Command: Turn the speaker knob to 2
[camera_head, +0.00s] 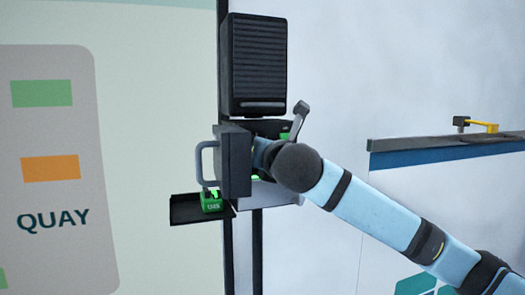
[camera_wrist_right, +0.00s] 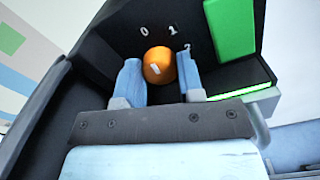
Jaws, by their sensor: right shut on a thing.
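The orange speaker knob (camera_wrist_right: 159,60) sits inside a dark open box, with the white digits 0, 1 and 2 arranged above it and to its right. A small white mark shows on the knob, but I cannot tell which digit it points at. My right gripper (camera_wrist_right: 160,76) has its two blue fingers on either side of the knob, shut on it. In the head view my right arm reaches into the box (camera_head: 233,160), which hides the knob and fingers. A black ribbed unit (camera_head: 254,62), likely the speaker, is mounted above. My left gripper is not in view.
The box's grey handle (camera_head: 201,163) sticks out to the left. A small dark tray (camera_head: 184,209) below holds a green item (camera_head: 212,202). A grey lever (camera_head: 300,116) rises right of the box. A green block (camera_wrist_right: 231,27) is close right of the fingers.

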